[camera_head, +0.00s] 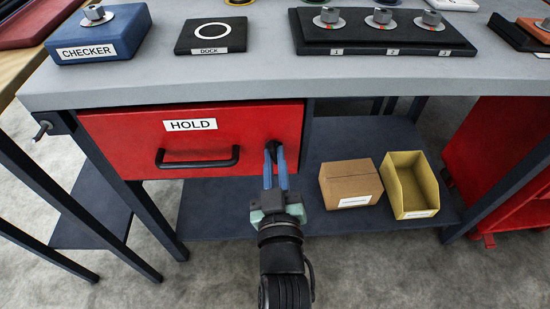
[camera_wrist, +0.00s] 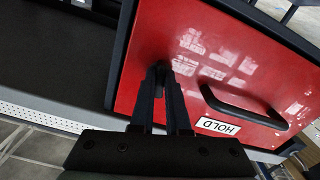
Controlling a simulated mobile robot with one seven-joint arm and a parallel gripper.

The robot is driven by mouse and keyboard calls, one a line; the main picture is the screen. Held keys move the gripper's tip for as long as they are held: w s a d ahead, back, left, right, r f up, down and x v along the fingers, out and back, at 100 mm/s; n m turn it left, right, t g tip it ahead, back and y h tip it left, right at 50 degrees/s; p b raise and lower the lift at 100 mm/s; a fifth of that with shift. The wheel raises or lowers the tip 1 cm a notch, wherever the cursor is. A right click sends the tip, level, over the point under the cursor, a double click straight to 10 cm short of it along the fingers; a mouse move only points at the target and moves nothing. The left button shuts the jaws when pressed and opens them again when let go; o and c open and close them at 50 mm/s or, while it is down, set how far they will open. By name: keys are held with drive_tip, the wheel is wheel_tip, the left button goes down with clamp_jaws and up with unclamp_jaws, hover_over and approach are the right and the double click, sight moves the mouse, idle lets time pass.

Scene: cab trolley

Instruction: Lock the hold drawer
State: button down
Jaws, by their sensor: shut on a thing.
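The red hold drawer (camera_head: 110,135) sits under the grey worktop, with a white HOLD label (camera_head: 190,125) and a black bar handle (camera_head: 198,162). Its front looks flush with the frame. My gripper (camera_head: 274,150) is at the right part of the drawer front, shut on a small dark lock knob (camera_head: 275,144). In the wrist view the drawer front (camera_wrist: 210,55) appears rotated, and my gripper's fingers (camera_wrist: 161,80) meet around the dark knob (camera_wrist: 158,70). The fingers hide most of the knob, so its turn angle cannot be told. The handle (camera_wrist: 245,108) is beside my fingers, apart from them.
On the worktop are a blue CHECKER block (camera_head: 100,35), a black DOCK plate (camera_head: 211,36) and a black numbered plate (camera_head: 380,40) with metal pieces. A cardboard box (camera_head: 350,183) and yellow bin (camera_head: 410,185) stand on the lower shelf (camera_head: 215,215), right of my gripper.

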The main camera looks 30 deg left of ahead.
drive_tip(key=m, duration=0.3)
idle(0.4)
drive_tip(key=c, duration=0.9)
unclamp_jaws()
drive_tip(key=p+v, duration=0.2)
drive_tip(key=v, duration=1.1)
